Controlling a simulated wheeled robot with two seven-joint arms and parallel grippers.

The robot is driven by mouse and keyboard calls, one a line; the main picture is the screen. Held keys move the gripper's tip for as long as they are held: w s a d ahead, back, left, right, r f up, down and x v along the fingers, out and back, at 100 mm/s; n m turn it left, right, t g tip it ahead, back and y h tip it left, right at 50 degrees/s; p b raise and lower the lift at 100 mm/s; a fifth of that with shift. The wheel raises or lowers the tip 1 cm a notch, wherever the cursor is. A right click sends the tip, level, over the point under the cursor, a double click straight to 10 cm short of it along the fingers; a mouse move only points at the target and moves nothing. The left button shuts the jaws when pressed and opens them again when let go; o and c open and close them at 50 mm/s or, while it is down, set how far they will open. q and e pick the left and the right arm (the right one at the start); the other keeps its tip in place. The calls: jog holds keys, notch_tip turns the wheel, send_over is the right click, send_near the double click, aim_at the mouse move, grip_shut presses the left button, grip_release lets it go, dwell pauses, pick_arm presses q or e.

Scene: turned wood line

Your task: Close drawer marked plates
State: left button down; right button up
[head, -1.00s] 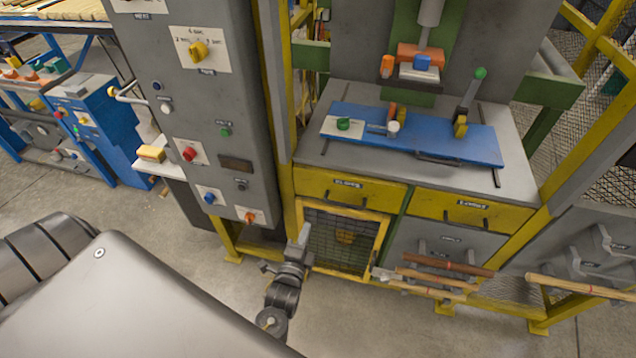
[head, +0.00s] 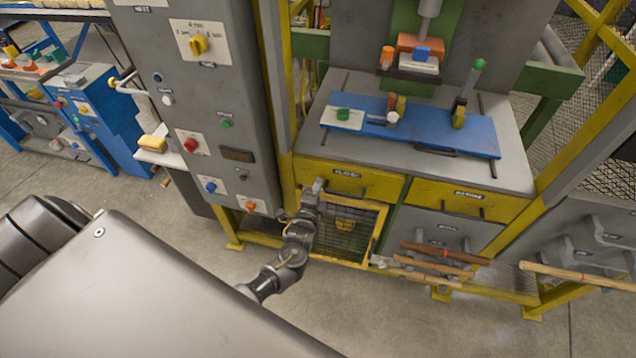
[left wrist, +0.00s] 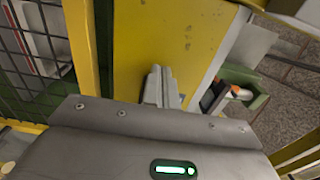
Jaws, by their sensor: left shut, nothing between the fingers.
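Two yellow drawers sit side by side under the grey bench top: a left drawer (head: 326,176) and a right drawer (head: 427,196), each with a dark handle and a small label. The labels are too small to read surely, so I cannot tell which says plates. Neither drawer clearly stands out from the bench; I cannot tell how far either is open. My left gripper (head: 317,184) is shut and empty at the left end of the left drawer's front. In the left wrist view its fingers (left wrist: 161,84) point at a yellow panel (left wrist: 172,40); contact is unclear. My right gripper is out of view.
A mesh door (head: 345,228) in a yellow frame is below the left drawer. A grey control cabinet (head: 235,110) stands close on the left. Wooden rods (head: 445,255) stick out at the lower right. The floor in front is clear.

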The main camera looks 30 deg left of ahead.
pick_arm(q)
jog(key=shift+w+a, duration=0.1)
jog(key=shift+w, duration=0.35)
jog(key=shift+w+a+r+b, duration=0.15)
jog(key=shift+w+b, duration=0.05)
jog(key=shift+w, duration=0.2)
jog(key=shift+w+a+r+b, duration=0.1)
jog(key=shift+w+r+b, duration=0.05)
jog(key=shift+w, duration=0.25)
